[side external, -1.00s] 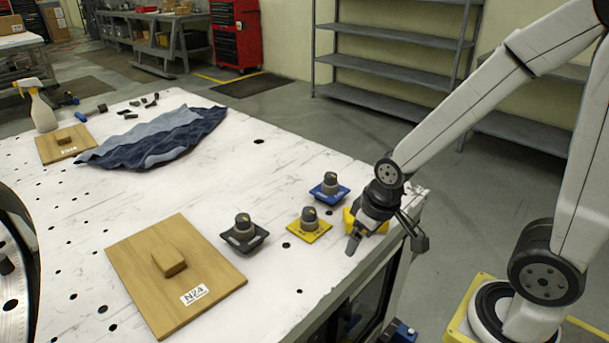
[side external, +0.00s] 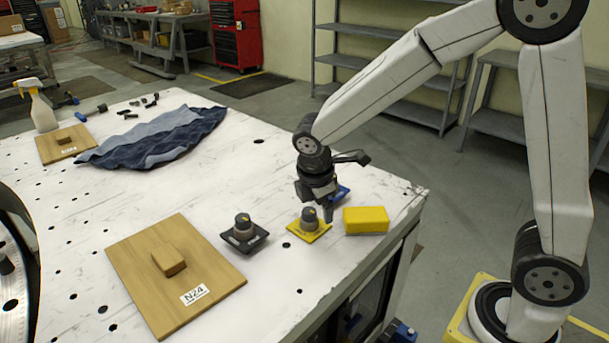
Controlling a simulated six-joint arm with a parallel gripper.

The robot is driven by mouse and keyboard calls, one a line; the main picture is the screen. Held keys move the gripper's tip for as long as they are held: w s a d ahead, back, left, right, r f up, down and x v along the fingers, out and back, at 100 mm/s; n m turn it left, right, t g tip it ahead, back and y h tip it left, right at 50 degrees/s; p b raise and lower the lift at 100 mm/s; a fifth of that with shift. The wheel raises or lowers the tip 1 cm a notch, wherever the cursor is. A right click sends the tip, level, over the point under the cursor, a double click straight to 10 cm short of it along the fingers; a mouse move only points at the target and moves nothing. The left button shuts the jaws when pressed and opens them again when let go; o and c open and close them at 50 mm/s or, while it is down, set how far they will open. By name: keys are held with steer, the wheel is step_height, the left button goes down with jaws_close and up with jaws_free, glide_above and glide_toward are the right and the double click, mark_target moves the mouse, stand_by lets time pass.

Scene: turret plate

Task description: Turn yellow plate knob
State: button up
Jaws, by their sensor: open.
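The yellow plate (side external: 321,236) lies on the white table with a dark-topped grey knob (side external: 309,217) standing upright on it. My gripper (side external: 342,188) is open and sits just above and behind this knob. One finger points down close to the knob's right side; the other reaches out to the right. I cannot tell whether it touches the knob. The blue plate (side external: 342,193) is mostly hidden behind my gripper, and its knob is out of sight. The black plate (side external: 256,241) with its own knob (side external: 242,224) stands to the left.
A yellow block (side external: 366,220) lies right of the yellow plate, near the table's edge. A wooden board (side external: 215,262) labelled N24 lies at front left. A blue cloth (side external: 155,140), a spray bottle (side external: 42,112) and another wooden board (side external: 78,149) are farther back. The table's middle is clear.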

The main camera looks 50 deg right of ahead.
mark_target(309, 210)
steer(key=w+n, duration=0.1)
steer(key=n, duration=0.1)
steer(key=w+r+n+h, duration=0.1)
steer(key=w, duration=0.1)
steer(key=w+n+h, duration=0.1)
steer(key=n, duration=0.1)
steer(key=shift+w+a+r+n, duration=0.2)
steer(key=shift+a+r+n, duration=0.1)
steer(key=shift+r, duration=0.1)
steer(key=shift+x, duration=3.9)
steer(key=shift+s, duration=0.1)
jaws_close()
